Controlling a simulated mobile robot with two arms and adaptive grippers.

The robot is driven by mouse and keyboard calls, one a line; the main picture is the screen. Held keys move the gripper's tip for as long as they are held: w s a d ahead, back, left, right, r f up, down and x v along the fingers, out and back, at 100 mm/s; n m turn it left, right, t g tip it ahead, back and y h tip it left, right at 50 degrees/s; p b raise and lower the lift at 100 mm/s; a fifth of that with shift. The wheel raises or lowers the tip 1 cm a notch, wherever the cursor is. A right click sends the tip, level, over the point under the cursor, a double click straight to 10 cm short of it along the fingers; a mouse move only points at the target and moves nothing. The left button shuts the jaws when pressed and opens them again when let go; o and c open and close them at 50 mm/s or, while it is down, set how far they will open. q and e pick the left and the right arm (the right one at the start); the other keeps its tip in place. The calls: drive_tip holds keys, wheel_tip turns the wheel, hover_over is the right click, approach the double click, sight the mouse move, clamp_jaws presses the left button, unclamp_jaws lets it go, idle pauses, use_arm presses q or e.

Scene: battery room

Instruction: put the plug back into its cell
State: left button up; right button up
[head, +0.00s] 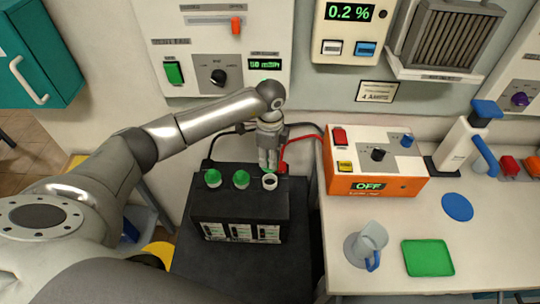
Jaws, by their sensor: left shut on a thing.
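A black battery (240,210) stands on a dark stand, with a row of cells on its top. Green plugs sit in the left cell (213,179) and the middle cell (241,179). The right cell (270,182) is an open white ring with a dark hole. My left gripper (268,164) points down just behind and above this open cell. It is shut on the plug, which is mostly hidden by the fingers; a bit of green shows beside the fingertips. My right gripper is not in view.
Black and red cables run behind the battery. An orange-and-white charger (375,165) reading OFF stands on the white bench to the right. A clear jug (368,240), a green tray (428,258) and a blue disc (457,207) are also there. Wall panels stand behind.

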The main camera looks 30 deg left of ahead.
sight(270, 170)
use_arm(q)
drive_tip(key=shift+f+b, duration=2.1)
drive_tip(key=shift+f, duration=0.95)
drive_tip(key=shift+f, duration=0.1)
idle(0.4)
drive_tip(key=o, duration=0.8)
drive_tip(key=shift+o, duration=0.2)
